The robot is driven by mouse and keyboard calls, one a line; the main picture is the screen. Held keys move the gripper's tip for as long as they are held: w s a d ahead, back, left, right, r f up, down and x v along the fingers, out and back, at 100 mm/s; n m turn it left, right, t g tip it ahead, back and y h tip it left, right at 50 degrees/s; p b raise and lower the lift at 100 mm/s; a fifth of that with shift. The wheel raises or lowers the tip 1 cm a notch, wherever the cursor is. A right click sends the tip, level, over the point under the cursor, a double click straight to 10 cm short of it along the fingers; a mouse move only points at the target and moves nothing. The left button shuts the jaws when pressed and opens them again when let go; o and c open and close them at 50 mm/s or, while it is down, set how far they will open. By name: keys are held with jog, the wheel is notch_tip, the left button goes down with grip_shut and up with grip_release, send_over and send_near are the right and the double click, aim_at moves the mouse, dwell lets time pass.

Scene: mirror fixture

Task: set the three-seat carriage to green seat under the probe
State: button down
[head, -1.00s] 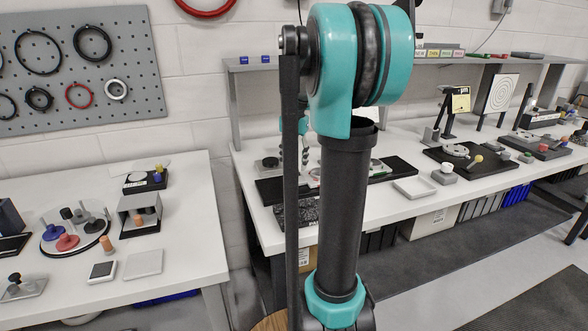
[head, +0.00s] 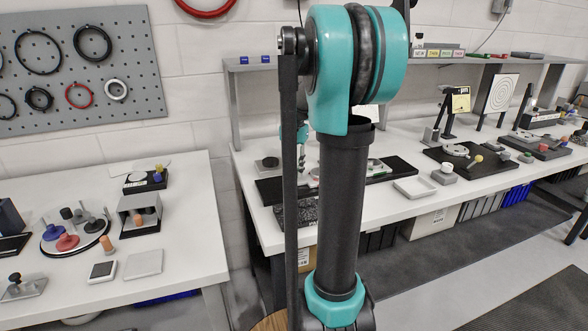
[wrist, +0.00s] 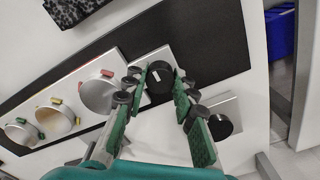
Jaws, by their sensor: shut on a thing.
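In the wrist view, the three-seat carriage (wrist: 76,88) is a silver strip with three round seats on a black board. The green-tagged seat (wrist: 20,132) is at the far left, the yellow-tagged seat (wrist: 55,119) in the middle, and the red-tagged seat (wrist: 97,95) nearest my gripper (wrist: 160,86). My gripper's green fingers are shut on a black round knob (wrist: 160,74) with a white mark, beside the carriage's red end. In the head view my arm hides most of the carriage and the fingertips. I cannot make out the probe for certain.
A silver square plate with a black disc (wrist: 219,127) lies right of my fingers. The black board (wrist: 215,35) extends above them. A speckled dark block (wrist: 72,10) is at the top left. In the head view, a pale tray (head: 415,187) stands right of the arm.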

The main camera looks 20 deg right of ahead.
jog(key=a, duration=1.1)
jog(key=shift+a, duration=0.15)
jog(key=c, duration=1.3)
grip_release()
jog(key=shift+a, duration=0.15)
jog(key=shift+o, duration=0.5)
jog(key=shift+r, duration=0.1)
notch_tip(320, 180, up, 12)
